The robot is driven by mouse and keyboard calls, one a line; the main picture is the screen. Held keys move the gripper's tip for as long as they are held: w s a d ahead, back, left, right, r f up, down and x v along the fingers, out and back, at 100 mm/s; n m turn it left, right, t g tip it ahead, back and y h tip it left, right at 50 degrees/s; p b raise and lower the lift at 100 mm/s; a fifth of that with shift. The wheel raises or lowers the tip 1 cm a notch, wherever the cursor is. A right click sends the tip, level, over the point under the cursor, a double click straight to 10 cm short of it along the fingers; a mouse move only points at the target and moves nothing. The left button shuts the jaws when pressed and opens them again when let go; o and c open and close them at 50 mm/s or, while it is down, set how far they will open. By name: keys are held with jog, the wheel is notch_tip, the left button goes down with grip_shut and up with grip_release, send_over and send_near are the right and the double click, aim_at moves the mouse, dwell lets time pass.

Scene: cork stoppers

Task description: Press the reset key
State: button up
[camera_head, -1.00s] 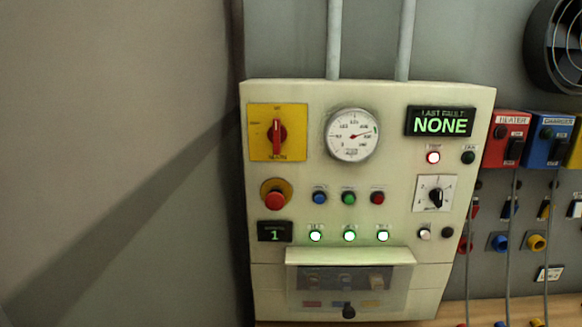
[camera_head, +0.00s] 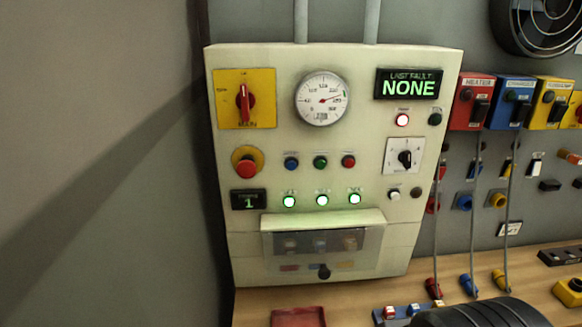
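The cream control panel (camera_head: 225,215) stands against the wall. A row of small blue (camera_head: 291,163), green (camera_head: 320,162) and red (camera_head: 348,161) buttons sits mid-panel. A white button (camera_head: 393,194) and a dark button (camera_head: 415,193) sit at lower right under a black rotary selector (camera_head: 405,158). The small labels are too blurred to read, so I cannot tell which is the reset key. My gripper's fingers are not in view.
A red mushroom button (camera_head: 246,167) and yellow-backed red main switch (camera_head: 244,102) are on the panel's left. A clear-covered box (camera_head: 322,242) juts out below. Plug boxes with hanging cables (camera_head: 475,210) are at right. A dark rounded shape (camera_head: 482,314) covers the bench's lower right.

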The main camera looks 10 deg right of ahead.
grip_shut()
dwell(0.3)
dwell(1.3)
